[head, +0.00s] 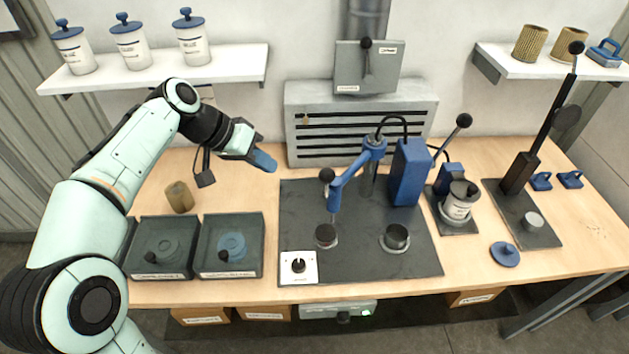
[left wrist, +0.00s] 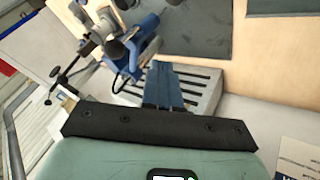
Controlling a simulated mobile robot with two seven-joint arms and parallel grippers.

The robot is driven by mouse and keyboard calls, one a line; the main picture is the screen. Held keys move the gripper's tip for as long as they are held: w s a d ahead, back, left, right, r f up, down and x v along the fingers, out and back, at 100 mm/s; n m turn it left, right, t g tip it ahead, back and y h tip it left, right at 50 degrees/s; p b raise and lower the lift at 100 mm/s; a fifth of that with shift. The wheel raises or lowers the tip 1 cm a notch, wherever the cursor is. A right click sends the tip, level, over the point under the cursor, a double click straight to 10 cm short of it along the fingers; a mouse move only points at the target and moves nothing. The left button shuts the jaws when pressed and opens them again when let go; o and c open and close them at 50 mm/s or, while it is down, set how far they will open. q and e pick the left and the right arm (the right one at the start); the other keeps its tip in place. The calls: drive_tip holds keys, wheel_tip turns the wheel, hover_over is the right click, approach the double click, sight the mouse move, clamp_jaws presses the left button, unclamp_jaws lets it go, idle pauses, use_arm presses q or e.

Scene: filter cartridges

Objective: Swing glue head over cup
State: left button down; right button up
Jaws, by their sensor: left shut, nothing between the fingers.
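The glue head is a blue jointed arm (head: 350,176) on a post on the dark mat. Its outer end has a black knob (head: 327,175) and a thin nozzle pointing down above a dark round holder (head: 326,236). A dark open cup (head: 396,237) stands on the mat to the right, apart from the nozzle. My left gripper (head: 265,161) is shut and empty, in the air left of the glue head and in front of the vent box. Its blue fingers also show in the left wrist view (left wrist: 163,86), with blue station parts (left wrist: 140,40) beyond. My right gripper is out of view.
Two dark trays (head: 230,245) and a tan filter cartridge (head: 179,197) are at the left. A blue tank (head: 408,172) stands right of the post. A slatted vent box (head: 300,120) is behind. A lever press (head: 520,175) stands at right.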

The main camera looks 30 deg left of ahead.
use_arm(q)
drive_tip(key=w+d+f, duration=0.5)
drive_tip(key=d+f, duration=0.3)
drive_tip(key=shift+w, duration=0.25)
drive_tip(key=shift+d, duration=0.15)
idle(0.4)
